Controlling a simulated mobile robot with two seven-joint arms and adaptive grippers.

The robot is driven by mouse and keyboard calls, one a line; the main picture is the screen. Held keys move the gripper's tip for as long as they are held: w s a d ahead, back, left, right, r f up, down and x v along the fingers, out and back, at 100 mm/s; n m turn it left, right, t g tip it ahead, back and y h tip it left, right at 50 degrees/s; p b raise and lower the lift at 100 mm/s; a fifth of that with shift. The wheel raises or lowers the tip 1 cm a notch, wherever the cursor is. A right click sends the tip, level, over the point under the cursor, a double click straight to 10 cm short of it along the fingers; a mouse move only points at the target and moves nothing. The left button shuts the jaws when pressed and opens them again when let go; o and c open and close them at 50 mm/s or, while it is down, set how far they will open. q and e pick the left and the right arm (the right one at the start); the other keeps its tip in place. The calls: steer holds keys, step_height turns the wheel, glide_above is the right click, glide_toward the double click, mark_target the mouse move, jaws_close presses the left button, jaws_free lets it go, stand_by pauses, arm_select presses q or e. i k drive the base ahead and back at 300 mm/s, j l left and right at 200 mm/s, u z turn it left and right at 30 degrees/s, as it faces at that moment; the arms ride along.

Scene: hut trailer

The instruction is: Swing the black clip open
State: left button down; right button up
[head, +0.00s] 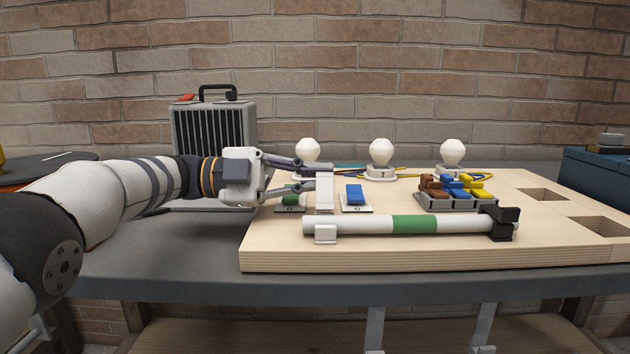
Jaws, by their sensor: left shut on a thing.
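The black clip (502,228) sits near the right end of a white tube (360,225) with a green band, on the wooden board. Its dark upper part lies over the tube. A white clip (325,196) at the tube's left end has its flap standing upright, with its base in front of the tube. My left gripper (322,176) is at the top of this white flap, shut on it, far to the left of the black clip. The exact finger contact is partly hidden. My right gripper is not in view.
The wooden board (262,250) also bears green (290,200) and blue (355,195) switches, a grey block of coloured levers (455,197) and three white bulbs (381,152). A grey heater-like box (213,130) stands behind my left arm. A blue box (597,175) is at right.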

mark_target(503, 215)
steer(key=k, duration=1)
